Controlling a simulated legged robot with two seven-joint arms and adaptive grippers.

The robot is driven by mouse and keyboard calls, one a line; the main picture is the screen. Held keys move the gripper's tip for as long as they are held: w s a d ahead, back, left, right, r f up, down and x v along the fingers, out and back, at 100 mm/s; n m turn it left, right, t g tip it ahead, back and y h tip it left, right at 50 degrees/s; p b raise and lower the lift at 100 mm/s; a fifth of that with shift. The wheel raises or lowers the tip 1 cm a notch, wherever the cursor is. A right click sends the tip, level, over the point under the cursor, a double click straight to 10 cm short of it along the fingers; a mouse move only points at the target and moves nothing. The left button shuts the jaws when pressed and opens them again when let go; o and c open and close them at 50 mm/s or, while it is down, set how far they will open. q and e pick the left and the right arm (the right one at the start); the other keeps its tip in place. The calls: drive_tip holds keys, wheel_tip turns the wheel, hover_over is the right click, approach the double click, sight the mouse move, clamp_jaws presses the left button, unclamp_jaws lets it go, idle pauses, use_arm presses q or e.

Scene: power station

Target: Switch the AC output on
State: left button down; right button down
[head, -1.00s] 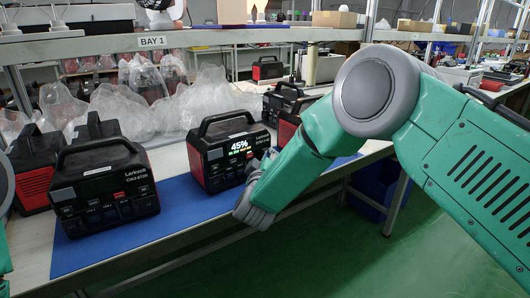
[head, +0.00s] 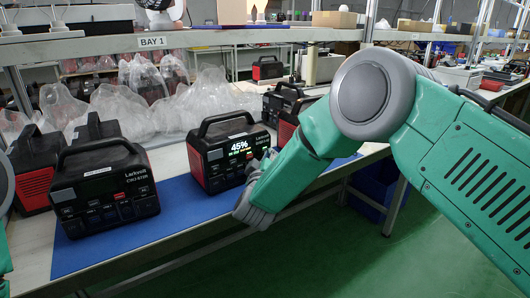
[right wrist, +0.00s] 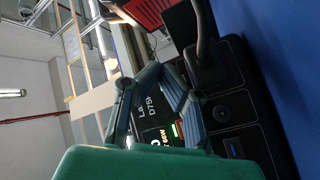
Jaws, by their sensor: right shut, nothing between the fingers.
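A black and red power station (head: 229,152) with a top handle stands on the blue mat. Its lit screen (head: 239,147) reads 45% with smaller coloured text below. A second black power station (head: 102,192) stands to its left with no lit screen. My right gripper (head: 262,163) is shut and empty at the right end of the lit station's front panel, hiding part of it. Whether it touches a button I cannot tell. In the right wrist view the gripper fingers (right wrist: 164,80) stand before the station's panel (right wrist: 228,118), partly covering its screen. My left gripper is out of view.
The blue mat (head: 190,212) has free room between the two stations and along the front. More power stations (head: 33,165) stand at the left and behind the lit one. Clear plastic bags (head: 205,95) lie behind. A shelf marked BAY 1 (head: 152,41) runs above the bench.

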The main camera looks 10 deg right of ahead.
drive_tip(key=shift+s+d+r+p, duration=0.1)
drive_tip(key=shift+s+d+p, duration=0.15)
drive_tip(key=shift+s+p, duration=0.2)
drive_tip(key=shift+s, duration=0.15)
drive_tip(key=shift+s+d+p, duration=0.25)
drive_tip(key=shift+s+p, duration=0.15)
drive_tip(key=shift+p, duration=0.05)
drive_tip(key=s+p, duration=0.1)
drive_tip(key=s+d+p, duration=0.1)
drive_tip(key=s, duration=0.1)
drive_tip(key=shift+s+d, duration=0.1)
drive_tip(key=shift+d, duration=0.05)
drive_tip(key=shift+s+d+p, duration=0.35)
drive_tip(key=shift+s+p, duration=0.2)
drive_tip(key=shift+s, duration=0.2)
drive_tip(key=shift+f, duration=0.2)
